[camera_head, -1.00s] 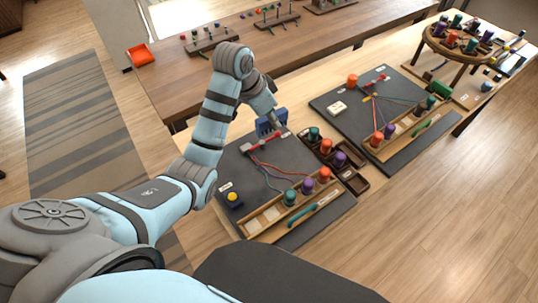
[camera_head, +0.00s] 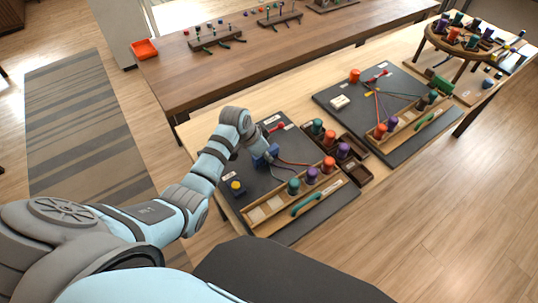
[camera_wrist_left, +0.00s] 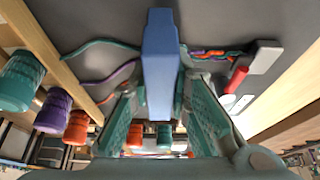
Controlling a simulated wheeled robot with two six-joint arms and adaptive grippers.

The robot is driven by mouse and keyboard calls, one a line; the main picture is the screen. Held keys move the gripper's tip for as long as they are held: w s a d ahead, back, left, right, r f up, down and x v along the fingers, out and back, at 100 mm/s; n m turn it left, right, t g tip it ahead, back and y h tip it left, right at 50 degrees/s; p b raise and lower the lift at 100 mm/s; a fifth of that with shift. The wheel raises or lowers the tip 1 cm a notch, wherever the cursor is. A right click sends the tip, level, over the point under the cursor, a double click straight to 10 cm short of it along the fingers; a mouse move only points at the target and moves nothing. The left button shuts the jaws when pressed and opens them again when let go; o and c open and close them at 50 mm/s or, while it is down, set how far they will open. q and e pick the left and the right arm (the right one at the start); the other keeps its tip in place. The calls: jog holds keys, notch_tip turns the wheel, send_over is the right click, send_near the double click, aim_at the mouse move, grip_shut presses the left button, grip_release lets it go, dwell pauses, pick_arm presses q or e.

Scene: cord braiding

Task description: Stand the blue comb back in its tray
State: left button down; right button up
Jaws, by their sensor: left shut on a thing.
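The blue comb (camera_head: 270,157) is in my left gripper (camera_head: 256,151), over the near dark board (camera_head: 270,183) by its coloured cords. In the left wrist view the comb (camera_wrist_left: 160,65) stands out as a blue block between the two fingers, which are shut on it. Whether it touches the board or cords is unclear. Dark trays (camera_head: 363,182) with bobbins sit at the board's right; I cannot tell which tray is the comb's. My right gripper is not in view.
A wooden rack (camera_head: 262,214) with several bobbins and a green handle-like piece (camera_head: 305,205) lies along the board's near side. A yellow knob (camera_head: 236,186) is on its left. A second braiding board (camera_head: 335,102) lies to the right.

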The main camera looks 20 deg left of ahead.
pick_arm(q)
jog(key=shift+w+f, duration=0.1)
jog(key=shift+f, duration=0.1)
jog(key=c, duration=1.5)
grip_release()
jog(key=shift+w, duration=0.15)
jog(key=shift+d, duration=0.1)
jog(key=shift+r, duration=0.1)
